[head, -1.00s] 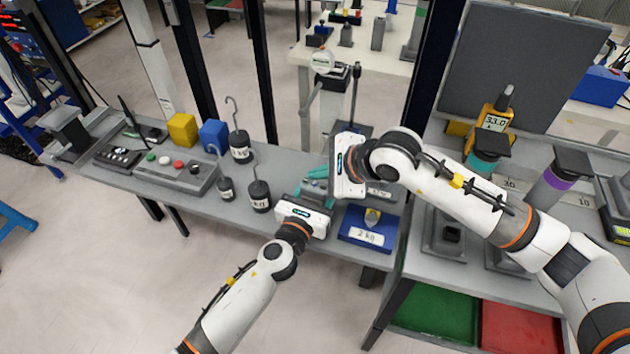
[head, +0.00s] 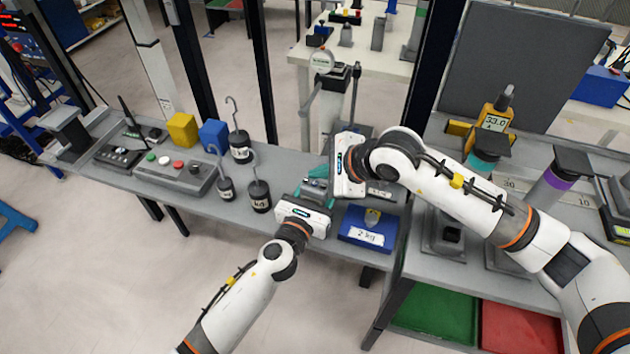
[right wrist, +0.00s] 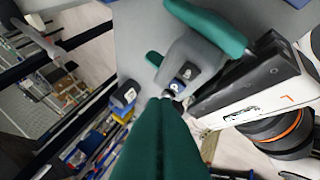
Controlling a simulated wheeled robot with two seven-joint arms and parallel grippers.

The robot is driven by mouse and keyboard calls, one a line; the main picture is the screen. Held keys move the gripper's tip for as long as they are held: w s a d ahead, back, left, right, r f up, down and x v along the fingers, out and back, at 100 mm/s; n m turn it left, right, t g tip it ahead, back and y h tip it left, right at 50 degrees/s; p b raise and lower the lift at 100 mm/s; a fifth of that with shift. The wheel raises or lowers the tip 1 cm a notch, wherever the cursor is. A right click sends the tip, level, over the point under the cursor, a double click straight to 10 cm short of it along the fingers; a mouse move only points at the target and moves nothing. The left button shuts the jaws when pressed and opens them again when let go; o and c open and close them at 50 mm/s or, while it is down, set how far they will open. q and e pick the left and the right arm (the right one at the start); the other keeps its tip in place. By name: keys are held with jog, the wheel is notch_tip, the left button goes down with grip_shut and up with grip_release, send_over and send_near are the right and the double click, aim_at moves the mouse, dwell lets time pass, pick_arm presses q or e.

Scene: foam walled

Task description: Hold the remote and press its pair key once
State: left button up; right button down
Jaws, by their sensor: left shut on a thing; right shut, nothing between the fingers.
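The remote (right wrist: 193,60) is a small grey body in the right wrist view, with dark and blue key spots at its lower end. My left gripper (right wrist: 200,45) is shut on it, one green finger on each side. In the head view my left gripper (head: 316,190) is over the bench, and the remote is hard to make out between the hands. My right gripper (right wrist: 166,100) is shut and empty. Its green fingertips overlap the remote's key end in the right wrist view; I cannot tell whether they touch a key. Its fingers partly hide that end. The key labels are unreadable.
Black hooked weights (head: 259,195) stand to the left on the grey bench. A grey button box (head: 175,172) is farther left. A dark upright post (head: 428,80) stands behind my right arm.

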dwell(0.6)
jog(key=shift+f, duration=0.4)
jog(key=shift+f, duration=0.3)
dwell(0.4)
jog(key=shift+r, duration=0.75)
jog(key=shift+r, duration=2.5)
